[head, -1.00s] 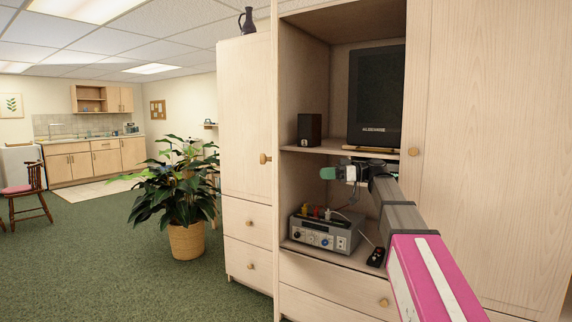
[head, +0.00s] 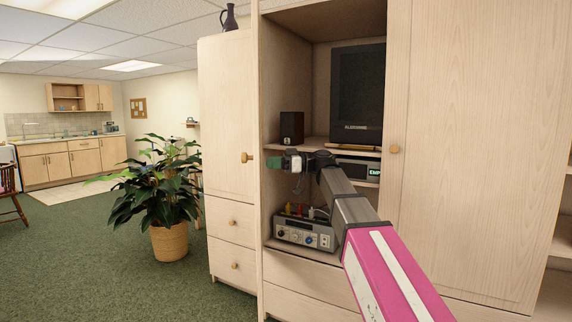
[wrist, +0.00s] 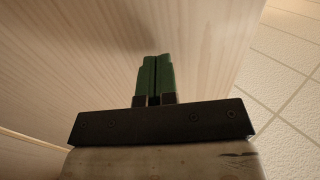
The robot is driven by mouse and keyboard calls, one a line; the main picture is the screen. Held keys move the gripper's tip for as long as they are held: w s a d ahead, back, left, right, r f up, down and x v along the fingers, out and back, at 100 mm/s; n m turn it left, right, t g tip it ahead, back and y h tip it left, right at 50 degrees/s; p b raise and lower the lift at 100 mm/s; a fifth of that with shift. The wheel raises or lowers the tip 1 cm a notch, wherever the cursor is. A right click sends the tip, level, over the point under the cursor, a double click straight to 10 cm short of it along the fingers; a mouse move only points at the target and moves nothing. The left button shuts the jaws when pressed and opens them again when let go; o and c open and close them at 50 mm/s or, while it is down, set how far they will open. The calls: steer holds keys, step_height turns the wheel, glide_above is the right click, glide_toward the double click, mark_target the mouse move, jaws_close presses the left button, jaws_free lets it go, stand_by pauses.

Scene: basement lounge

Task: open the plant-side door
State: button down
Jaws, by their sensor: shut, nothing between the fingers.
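The plant-side door (head: 226,115) is the pale wood upper door of the left cabinet, beside the plant, and it looks closed. Its round knob (head: 247,157) is near its right edge. My gripper (head: 270,163) is in front of the cabinets, its green fingers pointing left, with a small gap in the picture to the right of the knob. In the wrist view the green fingers (wrist: 155,60) are together and empty, in front of a pale wood surface (wrist: 75,60). The knob does not show in that view.
A leafy plant in a wicker pot (head: 169,242) stands left of the cabinet. Drawers (head: 231,218) are below the door. Open shelves to the right hold a television (head: 357,90), a speaker (head: 291,127) and a silver device (head: 304,234). Green carpet (head: 110,270) is clear at front left.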

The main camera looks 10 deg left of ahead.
steer(key=shift+x, duration=0.9)
